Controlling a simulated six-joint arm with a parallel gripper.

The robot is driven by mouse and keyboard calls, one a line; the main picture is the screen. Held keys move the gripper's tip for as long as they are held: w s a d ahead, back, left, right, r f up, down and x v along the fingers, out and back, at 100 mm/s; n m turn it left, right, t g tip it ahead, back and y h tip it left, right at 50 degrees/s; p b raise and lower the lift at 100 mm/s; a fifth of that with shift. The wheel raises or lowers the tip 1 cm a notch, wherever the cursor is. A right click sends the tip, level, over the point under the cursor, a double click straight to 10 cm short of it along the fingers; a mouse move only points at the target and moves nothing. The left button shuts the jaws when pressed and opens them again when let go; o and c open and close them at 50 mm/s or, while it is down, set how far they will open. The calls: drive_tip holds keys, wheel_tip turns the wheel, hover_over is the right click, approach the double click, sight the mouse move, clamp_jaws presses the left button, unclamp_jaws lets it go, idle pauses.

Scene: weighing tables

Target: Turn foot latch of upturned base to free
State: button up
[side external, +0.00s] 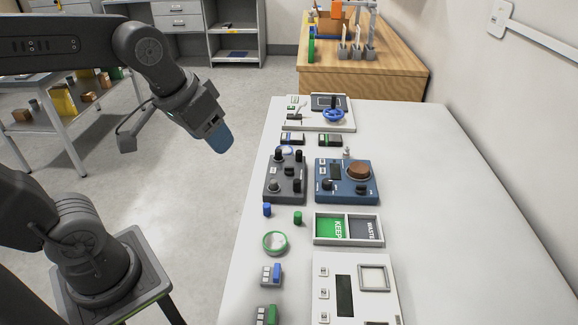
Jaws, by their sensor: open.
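My gripper (218,138) hangs in the air left of the white table, above the floor, pointing down and to the right with blue fingertips. Nothing shows held in it, and it is well apart from everything on the table. A dark grey box (285,182) with several upright black knobs or feet stands near the table's left edge; it may be the upturned base. A blue box (345,172) with a brown round disc and black knobs stands beside it on the right. I cannot tell which part is the foot latch or how it is turned.
A white panel with a blue wheel (333,115) stands at the far end. A green-and-grey KEEP/WASTE tray (348,215) and a white device (355,290) stand nearer. A green-rimmed ring (274,243) and small blue and green pieces lie left. The table's right side is clear.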

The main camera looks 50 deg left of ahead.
drive_tip(key=w+a+n+g, duration=0.2)
drive_tip(key=w+a+n, duration=0.1)
drive_tip(key=w, duration=0.7)
drive_tip(key=n+g, duration=0.3)
drive_tip(key=n, duration=0.2)
hover_over(289, 167)
wheel_tip(289, 167, down, 14)
wheel_tip(289, 167, down, 14)
drive_tip(key=shift+r, duration=0.1)
drive_tip(key=c, duration=0.9)
drive_tip(key=shift+c, duration=0.2)
